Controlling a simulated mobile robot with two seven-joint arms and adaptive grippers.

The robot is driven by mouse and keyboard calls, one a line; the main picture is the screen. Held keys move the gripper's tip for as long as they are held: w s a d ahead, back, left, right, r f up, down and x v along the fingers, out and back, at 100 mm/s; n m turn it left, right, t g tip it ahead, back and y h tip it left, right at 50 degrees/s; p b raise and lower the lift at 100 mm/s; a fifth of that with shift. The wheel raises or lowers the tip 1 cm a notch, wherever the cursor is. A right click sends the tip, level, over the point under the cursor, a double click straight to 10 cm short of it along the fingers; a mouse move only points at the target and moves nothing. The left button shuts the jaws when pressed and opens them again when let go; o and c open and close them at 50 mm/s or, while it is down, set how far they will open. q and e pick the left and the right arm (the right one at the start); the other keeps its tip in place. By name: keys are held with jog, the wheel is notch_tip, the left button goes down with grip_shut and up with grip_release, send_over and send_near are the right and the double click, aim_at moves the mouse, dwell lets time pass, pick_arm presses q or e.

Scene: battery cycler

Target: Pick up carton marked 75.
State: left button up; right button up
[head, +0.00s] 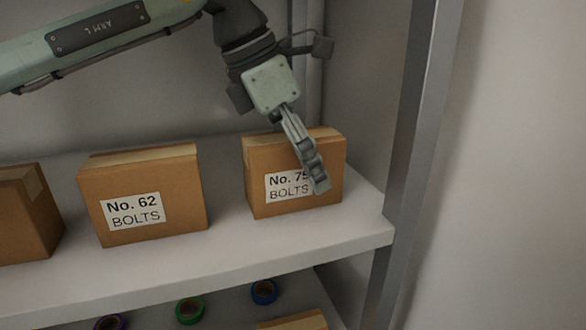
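The carton marked No. 75 BOLTS (261,170) stands upright on the upper shelf at its right end. My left gripper (319,188) comes down over it from above, with a finger in front of the carton's face. The finger covers the right part of the label. I see the gripper nearly edge-on, so any second finger and the gap between them are hidden. I cannot tell whether it touches the carton. My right gripper is not in view.
A carton marked No. 62 (180,205) stands to the left, with bare shelf between. Another carton (22,225) is at the left edge. A metal post (408,150) rises at the right. Tape rolls, including a green one (190,311), lie on the shelf below.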

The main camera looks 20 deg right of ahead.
pick_arm(q)
jog(key=shift+f, duration=0.25)
jog(key=shift+c, duration=0.3)
jog(key=c, duration=1.7)
